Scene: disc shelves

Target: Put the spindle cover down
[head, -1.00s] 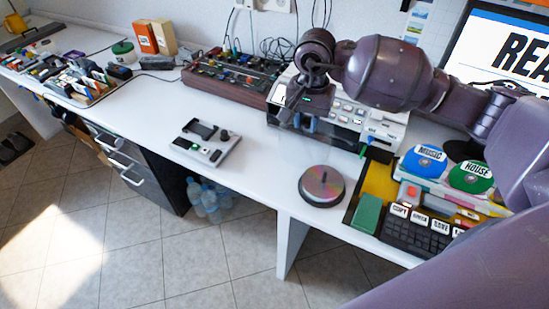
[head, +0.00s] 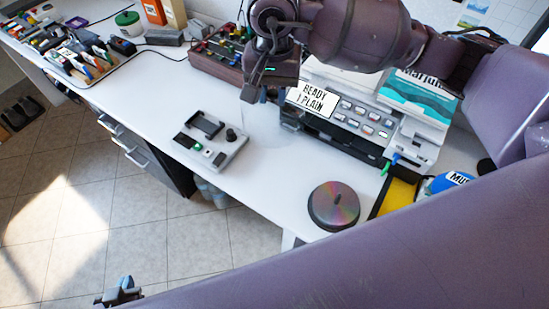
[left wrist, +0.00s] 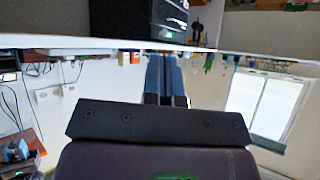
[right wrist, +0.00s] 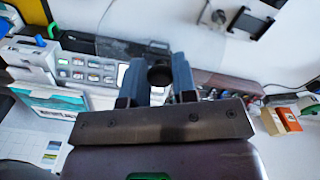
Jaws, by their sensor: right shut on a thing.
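The spindle cover (right wrist: 125,48) is a clear, almost invisible shell with a dark knob (right wrist: 160,76). My right gripper (right wrist: 158,80) is shut on the knob in the right wrist view. In the head view my right gripper (head: 291,118) is over the white desk, in front of the grey-white machine, and the cover beneath it is only a faint haze. I cannot tell whether its rim touches the desk. The disc stack (head: 334,205) stands uncovered near the desk's front edge. My left gripper (head: 122,291) is low at the bottom left, its fingers together and empty in the left wrist view (left wrist: 165,80).
The grey-white machine (head: 345,118) with buttons and a sign stands behind. A small grey device (head: 211,140) lies to the left on the desk (head: 255,170). Bare desk lies between device and stack.

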